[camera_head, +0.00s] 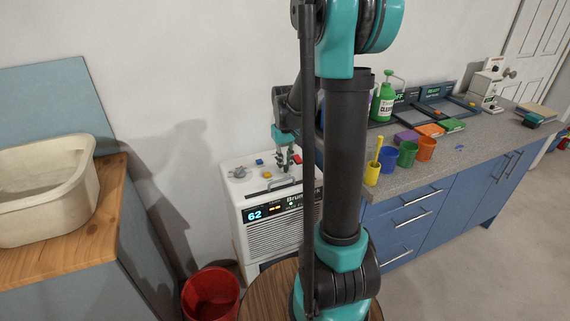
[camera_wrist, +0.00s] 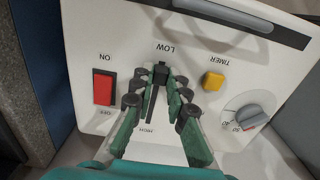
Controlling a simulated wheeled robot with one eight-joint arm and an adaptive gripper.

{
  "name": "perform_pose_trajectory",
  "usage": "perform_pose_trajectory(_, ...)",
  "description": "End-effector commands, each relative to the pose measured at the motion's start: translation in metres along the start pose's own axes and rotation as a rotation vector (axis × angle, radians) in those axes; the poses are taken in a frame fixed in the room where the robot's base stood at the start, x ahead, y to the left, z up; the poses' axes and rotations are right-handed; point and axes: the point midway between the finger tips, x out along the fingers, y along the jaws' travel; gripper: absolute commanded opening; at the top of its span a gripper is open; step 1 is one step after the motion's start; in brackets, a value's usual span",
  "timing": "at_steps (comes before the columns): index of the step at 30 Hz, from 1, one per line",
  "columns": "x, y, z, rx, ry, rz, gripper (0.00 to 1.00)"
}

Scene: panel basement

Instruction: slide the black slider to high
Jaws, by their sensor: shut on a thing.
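The black slider (camera_wrist: 160,73) sits at the LOW end of its dark slot in the wrist view, beside the upside-down LOW label. The slot runs toward the HIGH label (camera_wrist: 144,131), nearer my wrist. My gripper (camera_wrist: 158,82) is shut on the slider, with one finger on each side of it. In the head view, my gripper (camera_head: 286,160) reaches down to the top panel of the white appliance (camera_head: 257,178). The slider is too small to make out there. The appliance's front display (camera_head: 255,214) reads 62.
A grey handle (camera_wrist: 225,14) lies along the panel edge. A counter (camera_head: 415,172) with cups stands right; a red bin (camera_head: 211,293) stands below.

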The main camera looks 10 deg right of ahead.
Motion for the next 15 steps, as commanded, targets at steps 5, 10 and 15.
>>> perform_pose_trajectory(5,0.0,0.0,-0.022,0.0,0.0,0.001,0.0)
perform_pose_trajectory(10,0.0,0.0,-0.059,-0.002,-0.001,0.001,0.0)
perform_pose_trajectory(15,0.0,0.0,-0.083,0.0,-0.002,0.001,0.0)
